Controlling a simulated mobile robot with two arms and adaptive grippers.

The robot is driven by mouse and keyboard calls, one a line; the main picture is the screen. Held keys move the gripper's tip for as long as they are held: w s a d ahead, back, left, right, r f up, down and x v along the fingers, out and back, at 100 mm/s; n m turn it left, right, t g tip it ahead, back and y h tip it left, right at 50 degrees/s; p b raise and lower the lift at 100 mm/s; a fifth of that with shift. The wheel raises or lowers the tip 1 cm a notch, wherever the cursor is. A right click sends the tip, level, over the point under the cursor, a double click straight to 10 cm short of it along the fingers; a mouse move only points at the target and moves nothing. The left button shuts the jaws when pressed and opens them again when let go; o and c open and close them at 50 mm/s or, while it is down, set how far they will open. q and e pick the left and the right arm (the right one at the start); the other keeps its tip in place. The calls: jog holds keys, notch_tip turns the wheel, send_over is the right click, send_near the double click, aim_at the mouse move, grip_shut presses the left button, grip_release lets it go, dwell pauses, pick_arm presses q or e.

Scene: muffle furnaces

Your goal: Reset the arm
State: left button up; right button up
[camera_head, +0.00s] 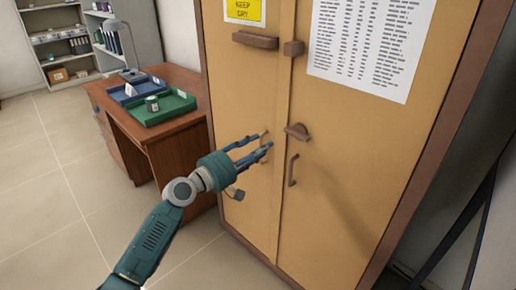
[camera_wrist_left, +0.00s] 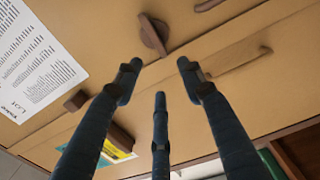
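My left arm reaches in from the lower left in the head view, and its gripper (camera_head: 263,142) is in front of a tan two-door cabinet (camera_head: 330,225). Its fingers point at the cabinet near the seam of the doors, left of the round brown latch (camera_head: 297,131). In the left wrist view the three fingers (camera_wrist_left: 160,72) are spread apart with nothing between them, and the latch (camera_wrist_left: 152,35) shows beyond their tips. Whether a fingertip touches the door is unclear. The doors look shut. My right gripper is not in view.
The right door has a brown handle (camera_head: 292,170) and a printed sheet (camera_head: 370,42). A wooden desk (camera_head: 170,130) with a green tray (camera_head: 140,117) and a blue tray (camera_head: 118,97) stands left of the cabinet. Open floor (camera_head: 45,190) lies at the left.

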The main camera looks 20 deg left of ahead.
pick_arm(q)
jog(key=shift+f, duration=0.15)
jog(key=s+a+f+m+g+y, duration=0.1)
jog(key=s+f+g+y, duration=0.1)
jog(key=f, duration=1)
jog(key=s+a+f+g+y, duration=0.1)
jog(key=f+g, duration=0.1)
jog(key=f, duration=0.9)
jog(key=s+f+m+g+y, duration=0.1)
jog(key=s+f, duration=0.3)
jog(key=f, duration=0.3)
jog(key=s+f+m+g, duration=0.2)
jog(key=s+f, duration=0.2)
jog(key=f, duration=0.4)
jog(key=s+f+m+g+y, duration=0.1)
jog(key=s+f, duration=0.4)
jog(key=f, duration=0.2)
jog(key=s+d+f+m+g, duration=0.2)
jog(key=s+f+m, duration=0.2)
jog(key=s, duration=1)
jog(key=s+d+f+m+g, duration=0.3)
jog(key=s+f, duration=0.8)
jog(key=s, duration=0.4)
jog(key=s+d+f+m+g+y, duration=0.1)
jog(key=s+d+f+m+g, duration=0.2)
jog(key=s+f, duration=0.5)
jog(key=s+m, duration=0.1)
jog(key=s, duration=0.5)
jog(key=shift+s+m, duration=0.25)
jog(key=shift+m, duration=0.15)
